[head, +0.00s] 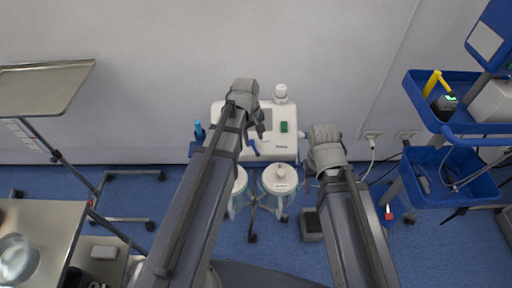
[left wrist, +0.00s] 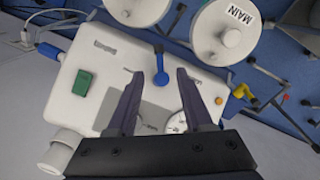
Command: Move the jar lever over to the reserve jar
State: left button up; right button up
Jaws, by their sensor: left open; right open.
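The jar lever (head: 254,148) is a small blue lever on the white suction unit (head: 275,148). In the left wrist view the lever (left wrist: 160,65) points up the picture, towards the jars' side. The main jar (left wrist: 228,32), its lid marked MAIN, is at upper right there. A second jar (left wrist: 140,8), its label out of view, is at the top left; in the head view it is the right-hand jar (head: 280,178). My left gripper (left wrist: 160,76) is open, with the lever appearing between its fingertips; contact cannot be told. My right gripper (head: 312,163) is open and empty, right of the unit.
A green switch (left wrist: 82,84) and a gauge (left wrist: 176,122) sit on the unit. A blue trolley (head: 440,178) stands at the right. A steel table (head: 40,222) and raised tray (head: 45,85) are at the left. The wall is close behind the unit.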

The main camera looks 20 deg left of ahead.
aim_at(256, 150)
pick_arm(q)
jog(key=f+b, duration=0.4)
jog(key=f, duration=0.1)
jog(key=f+b, duration=0.2)
jog(key=b, duration=0.1)
jog(key=shift+w+d+f, duration=0.2)
jog(key=shift+w+d, duration=0.05)
jog(key=shift+w, duration=0.05)
jog(key=shift+c, duration=0.3)
grip_shut()
